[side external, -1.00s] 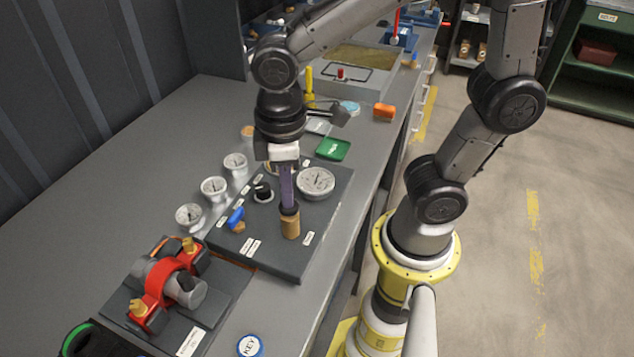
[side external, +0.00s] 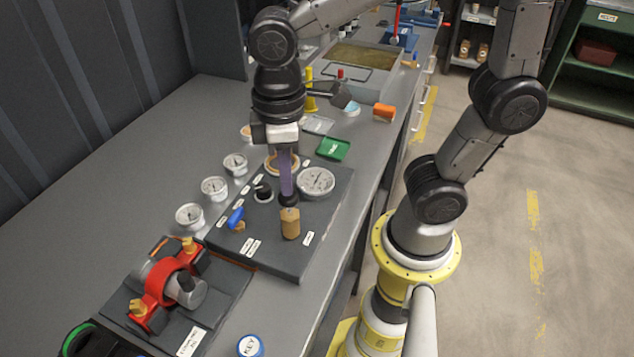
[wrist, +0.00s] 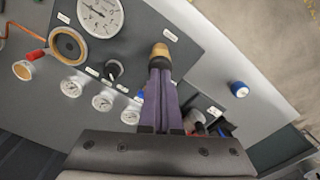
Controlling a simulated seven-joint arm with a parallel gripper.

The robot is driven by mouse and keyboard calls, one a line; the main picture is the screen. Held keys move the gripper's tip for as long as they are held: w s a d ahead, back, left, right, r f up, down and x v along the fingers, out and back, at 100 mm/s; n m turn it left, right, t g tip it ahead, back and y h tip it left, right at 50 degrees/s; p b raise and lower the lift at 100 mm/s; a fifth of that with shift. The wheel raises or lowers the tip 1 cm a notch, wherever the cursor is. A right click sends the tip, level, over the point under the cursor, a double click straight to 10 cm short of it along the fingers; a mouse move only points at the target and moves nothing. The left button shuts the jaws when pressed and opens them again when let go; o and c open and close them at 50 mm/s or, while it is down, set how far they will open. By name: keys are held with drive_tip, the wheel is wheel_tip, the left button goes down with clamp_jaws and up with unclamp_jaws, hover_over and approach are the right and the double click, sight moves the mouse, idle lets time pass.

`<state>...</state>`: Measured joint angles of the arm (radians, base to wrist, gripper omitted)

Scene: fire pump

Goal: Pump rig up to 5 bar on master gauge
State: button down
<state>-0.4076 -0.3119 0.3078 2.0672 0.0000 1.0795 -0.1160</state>
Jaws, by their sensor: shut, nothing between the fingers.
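The rig is a dark plate (side external: 262,247) on the bench. The large white dial, likely the master gauge (side external: 316,182), sits at its right back; it also shows in the wrist view (wrist: 100,14). Its needle reading is too small to tell. A brass-coloured pump plunger (side external: 290,226) stands upright near the plate's right front; its top shows in the wrist view (wrist: 160,50). My gripper (side external: 289,200) is shut and empty, pointing down with dark fingertips just over the plunger top. Whether they touch it I cannot tell. A blue lever (side external: 236,216) and black knob (side external: 263,191) sit to the left.
Several small gauges (side external: 214,188) stand left of the plate. A red-clamped cylinder (side external: 165,282) lies at front left. A brass ring fitting (wrist: 68,45) is beside the large dial.

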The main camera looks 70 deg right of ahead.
wheel_tip(320, 180, up, 7)
idle(0.9)
drive_tip(key=s+d+f+m+t, duration=0.2)
drive_tip(key=s+d+m+t, duration=0.3)
drive_tip(key=d, duration=0.4)
drive_tip(key=shift+s+d+f+m+t, duration=0.25)
drive_tip(key=shift+s+f+m+t, duration=0.1)
drive_tip(key=shift+m, duration=0.15)
idle(5.4)
